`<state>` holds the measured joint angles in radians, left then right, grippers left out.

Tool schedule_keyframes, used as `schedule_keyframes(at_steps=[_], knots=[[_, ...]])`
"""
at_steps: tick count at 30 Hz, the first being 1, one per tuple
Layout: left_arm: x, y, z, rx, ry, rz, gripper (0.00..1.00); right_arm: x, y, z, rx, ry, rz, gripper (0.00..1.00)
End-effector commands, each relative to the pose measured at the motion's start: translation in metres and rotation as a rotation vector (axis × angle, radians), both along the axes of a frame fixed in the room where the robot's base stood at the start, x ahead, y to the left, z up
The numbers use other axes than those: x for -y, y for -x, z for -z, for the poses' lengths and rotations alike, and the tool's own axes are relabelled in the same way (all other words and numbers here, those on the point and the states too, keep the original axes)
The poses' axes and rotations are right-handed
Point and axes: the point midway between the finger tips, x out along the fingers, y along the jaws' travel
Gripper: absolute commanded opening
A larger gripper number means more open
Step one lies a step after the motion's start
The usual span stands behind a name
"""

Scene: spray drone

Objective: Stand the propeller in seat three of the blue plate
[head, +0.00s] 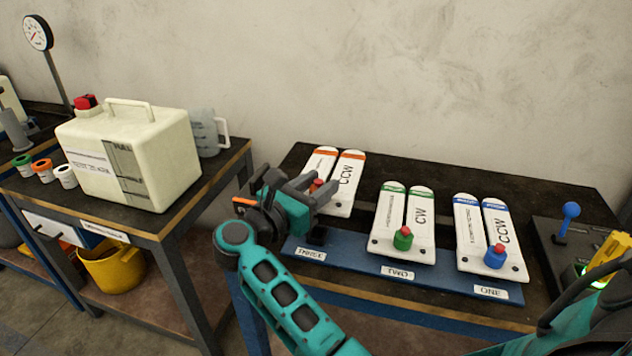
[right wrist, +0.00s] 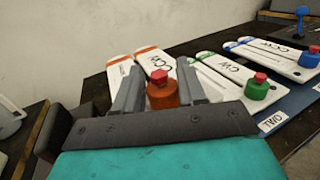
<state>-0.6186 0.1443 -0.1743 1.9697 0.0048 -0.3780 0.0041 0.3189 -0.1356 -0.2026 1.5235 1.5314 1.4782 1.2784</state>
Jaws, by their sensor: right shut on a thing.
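The blue plate (head: 352,262) lies on the dark table with labels THREE, TWO and ONE from left to right. My right gripper (head: 316,187) is above the THREE end, shut on the orange hub of the orange-tipped CCW propeller (head: 348,178). The right wrist view shows the hub (right wrist: 162,95) with its red top between the fingers. The gripper hides the propeller's lower end, so I cannot tell whether it touches the plate. The green-tipped CW propeller (head: 418,218) is at TWO, the blue-tipped CCW propeller (head: 497,222) at ONE. My left gripper is not in view.
A control box (head: 560,245) with a blue-knobbed lever (head: 570,210) and a yellow handle (head: 607,250) stands at the right. On the left table (head: 215,180) stand a cream canister (head: 150,160), a clear jug (head: 207,133) and small capped pots. Bare table lies behind the propellers.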

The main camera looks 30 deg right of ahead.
Motion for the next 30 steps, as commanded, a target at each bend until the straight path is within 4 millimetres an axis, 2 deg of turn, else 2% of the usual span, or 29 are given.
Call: schedule_keyframes(at_steps=[13,30], knots=[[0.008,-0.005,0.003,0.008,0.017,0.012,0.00,0.003,0.009,0.041,0.001,0.002,0.001,0.00],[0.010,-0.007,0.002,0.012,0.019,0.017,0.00,0.003,0.010,0.044,0.002,0.002,0.002,0.00]])
